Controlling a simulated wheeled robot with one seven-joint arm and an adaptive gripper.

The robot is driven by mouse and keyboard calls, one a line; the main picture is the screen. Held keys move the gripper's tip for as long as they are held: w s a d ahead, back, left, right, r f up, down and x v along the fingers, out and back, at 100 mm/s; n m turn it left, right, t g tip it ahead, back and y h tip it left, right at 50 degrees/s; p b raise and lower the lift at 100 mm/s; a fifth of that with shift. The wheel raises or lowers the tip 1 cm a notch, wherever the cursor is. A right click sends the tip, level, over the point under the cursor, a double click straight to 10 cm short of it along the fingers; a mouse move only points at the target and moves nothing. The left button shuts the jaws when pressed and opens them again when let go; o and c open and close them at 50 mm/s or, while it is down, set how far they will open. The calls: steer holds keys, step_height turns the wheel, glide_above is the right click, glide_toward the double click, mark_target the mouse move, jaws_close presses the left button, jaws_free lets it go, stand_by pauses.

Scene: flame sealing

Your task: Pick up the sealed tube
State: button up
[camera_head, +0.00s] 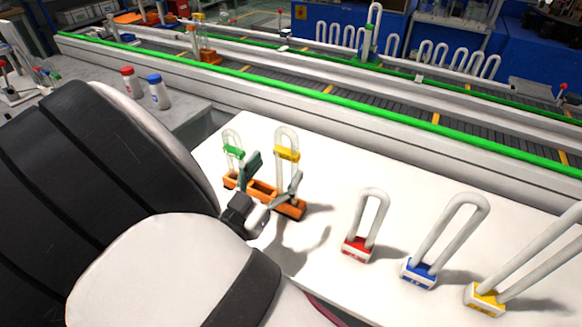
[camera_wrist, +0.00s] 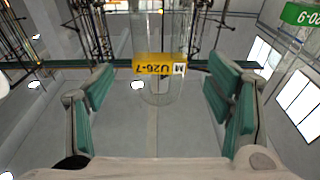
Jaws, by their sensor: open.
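One tube (camera_head: 287,136) has a yellow label, and the other (camera_head: 230,138) has a green label. I cannot tell from the pictures which is sealed. My gripper (camera_head: 272,174) is at the rack, its fingers open at the yellow-labelled tube. In the wrist view, the yellow-labelled tube (camera_wrist: 160,88) stands between the teal pads of my gripper (camera_wrist: 160,92), with a gap on each side. The green-labelled tube (camera_wrist: 303,15) shows at the upper right there.
Thick white U-shaped pieces on red (camera_head: 357,248), blue (camera_head: 419,274) and yellow (camera_head: 485,299) bases stand to the right. A red-capped bottle (camera_head: 131,84) and a blue-capped bottle (camera_head: 159,94) are on the grey bench. A green-edged conveyor (camera_head: 350,98) runs behind.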

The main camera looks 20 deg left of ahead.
mark_target(284, 157)
steer(key=shift+w+d+r+b, duration=0.1)
steer(key=shift+w+r+b, duration=0.25)
steer(key=shift+w, duration=0.5)
steer(key=shift+w+d+r+b, duration=0.1)
steer(key=shift+w+b, duration=0.5)
steer(key=shift+w, duration=0.25)
steer(key=shift+w+r+b, duration=0.25)
steer(key=shift+w+b, duration=0.2)
steer(key=shift+w, duration=0.4)
steer(key=c, duration=1.3)
